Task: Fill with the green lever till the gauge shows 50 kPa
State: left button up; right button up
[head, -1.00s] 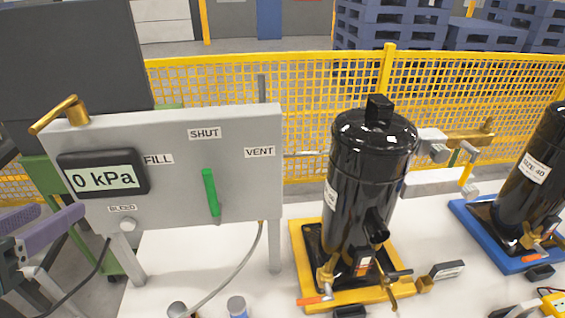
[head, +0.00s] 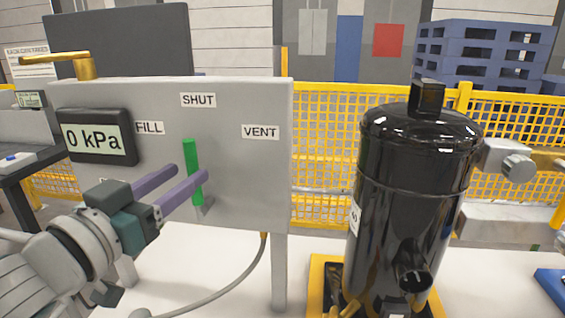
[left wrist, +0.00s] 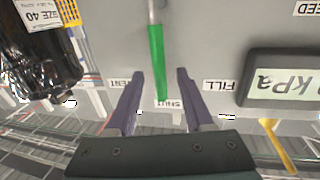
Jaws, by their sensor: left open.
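The green lever (head: 192,172) stands almost upright on the grey panel (head: 240,185), pointing at the SHUT label (head: 198,100). The FILL label (head: 150,127) is to its left and the VENT label (head: 260,132) to its right. The gauge (head: 97,137) reads 0 kPa. My left gripper (head: 190,175) is open in front of the panel at the lever. In the left wrist view the green lever (left wrist: 157,62) lies between the open purple fingers (left wrist: 158,88), with a gap on each side. My right gripper is not in view.
A black compressor (head: 412,190) stands on a yellow pallet (head: 318,285) to the right of the panel. A brass handle (head: 60,60) sits on the panel's top left. A hose (head: 225,293) hangs below. Yellow mesh fencing (head: 325,125) runs behind.

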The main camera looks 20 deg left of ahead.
aim_at(189, 171)
pick_arm(q)
jog(key=shift+w, duration=1.8)
grip_shut()
